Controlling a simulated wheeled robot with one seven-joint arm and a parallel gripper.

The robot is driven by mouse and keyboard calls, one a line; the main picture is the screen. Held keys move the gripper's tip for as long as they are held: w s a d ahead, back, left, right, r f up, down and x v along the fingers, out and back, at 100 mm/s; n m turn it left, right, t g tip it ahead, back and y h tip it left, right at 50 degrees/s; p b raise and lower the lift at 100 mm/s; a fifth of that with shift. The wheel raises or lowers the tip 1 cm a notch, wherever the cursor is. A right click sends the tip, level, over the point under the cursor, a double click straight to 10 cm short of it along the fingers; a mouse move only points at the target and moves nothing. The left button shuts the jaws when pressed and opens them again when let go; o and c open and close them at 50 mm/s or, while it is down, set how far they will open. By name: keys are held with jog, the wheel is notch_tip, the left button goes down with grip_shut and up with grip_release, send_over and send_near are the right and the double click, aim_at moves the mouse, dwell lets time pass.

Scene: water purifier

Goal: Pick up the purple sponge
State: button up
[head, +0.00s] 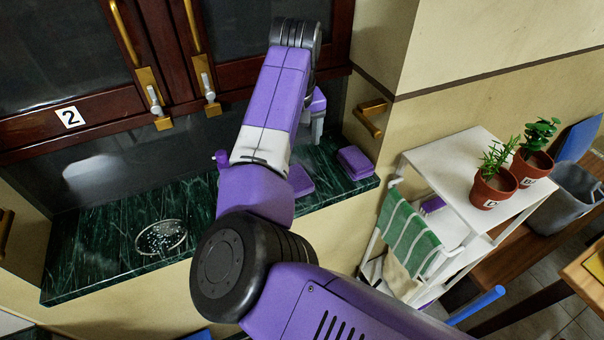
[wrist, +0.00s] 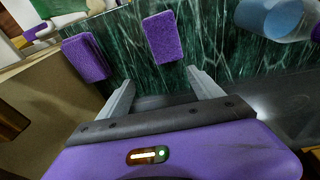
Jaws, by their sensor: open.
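Two purple sponges lie on the green marble counter (head: 110,238). In the head view, one sponge (head: 356,162) is near the counter's right end and the other sponge (head: 300,181) is partly hidden by my arm. In the wrist view, one sponge (wrist: 162,38) lies ahead of the gap between my fingers and the other sponge (wrist: 84,57) lies to the left, by the counter edge. My gripper (wrist: 160,79) is open and empty, apart from both sponges. In the head view my gripper (head: 318,120) is mostly hidden behind my arm.
A blue and clear container (wrist: 270,18) stands at the wrist view's upper right. A round strainer-like item (head: 162,237) lies at the counter's left part. Dark cabinet doors (head: 60,55) hang above. A white cart (head: 450,165) with potted plants stands right of the counter.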

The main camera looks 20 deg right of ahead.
aim_at(297, 176)
jog(key=s, duration=0.1)
jog(key=s+a+g, duration=0.1)
jog(key=s+f+n, duration=0.1)
jog(key=shift+s+a+g+y, duration=0.2)
jog(key=shift+a+g+y, duration=0.1)
jog(key=shift+a, duration=0.05)
jog(key=shift+d+f+p, duration=0.1)
jog(key=shift+f+p, duration=0.95)
jog(key=shift+f, duration=2.7)
jog(key=shift+w, duration=0.1)
jog(key=c, duration=1.4)
